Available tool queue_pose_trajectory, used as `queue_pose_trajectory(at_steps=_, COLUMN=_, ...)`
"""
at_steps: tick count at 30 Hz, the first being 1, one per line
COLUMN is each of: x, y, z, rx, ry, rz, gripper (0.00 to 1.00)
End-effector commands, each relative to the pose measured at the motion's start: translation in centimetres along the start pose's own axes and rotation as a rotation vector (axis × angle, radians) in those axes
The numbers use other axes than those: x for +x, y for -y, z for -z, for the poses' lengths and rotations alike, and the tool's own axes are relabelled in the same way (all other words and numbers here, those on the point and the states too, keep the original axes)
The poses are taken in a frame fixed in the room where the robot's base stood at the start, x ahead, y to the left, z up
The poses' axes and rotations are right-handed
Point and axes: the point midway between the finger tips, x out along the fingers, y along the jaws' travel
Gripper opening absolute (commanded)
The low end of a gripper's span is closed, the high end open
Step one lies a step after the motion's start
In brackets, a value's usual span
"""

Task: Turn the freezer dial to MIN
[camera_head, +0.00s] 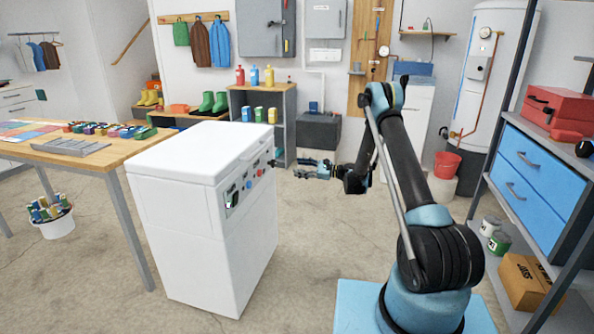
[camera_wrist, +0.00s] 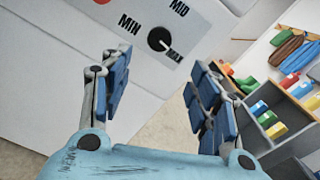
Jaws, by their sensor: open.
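The white chest freezer (camera_head: 190,215) stands left of my arm, its control panel facing right. In the wrist view, the round black dial (camera_wrist: 159,39) sits on the panel (camera_wrist: 215,35). Its white pointer mark is towards the MAX label (camera_wrist: 174,56) at lower right. The MIN label (camera_wrist: 129,24) is to its upper left and the MID label (camera_wrist: 179,9) above it. My gripper (camera_wrist: 160,80) is open, blue-padded fingers spread on either side below the dial, with nothing between them. In the head view, my gripper (camera_head: 305,169) is close to the panel's far end; contact is not visible.
A red round control (camera_wrist: 102,1) is on the panel beside the dial. A wooden worktable (camera_head: 95,155) stands left of the freezer. A shelf (camera_head: 285,110) with bottles and boxes is behind. A blue drawer cabinet (camera_head: 540,175) is at right. Floor between is clear.

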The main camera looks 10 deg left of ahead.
Motion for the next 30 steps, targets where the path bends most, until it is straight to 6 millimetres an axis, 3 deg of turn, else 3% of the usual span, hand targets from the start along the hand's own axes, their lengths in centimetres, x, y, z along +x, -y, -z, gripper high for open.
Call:
queue_pose_trajectory(at_steps=8, x=0.1, y=-0.1, z=0.0, rx=0.008, ry=0.000, rz=-0.001, gripper=0.56)
queue_pose_trajectory(at_steps=16, x=-3.4, y=-0.2, z=-0.1, rx=0.265, ry=-0.001, rz=0.003, gripper=0.56)
queue_pose_trajectory(at_steps=21, x=-4.5, y=-0.3, z=-0.3, rx=0.379, ry=0.000, rz=0.001, gripper=0.56)
queue_pose_trajectory(at_steps=26, x=-3.4, y=-0.4, z=-0.3, rx=0.391, ry=0.000, rz=0.000, gripper=0.56)
queue_pose_trajectory(at_steps=30, x=-1.2, y=-0.5, z=-0.3, rx=0.390, ry=0.000, rz=-0.002, gripper=0.56)
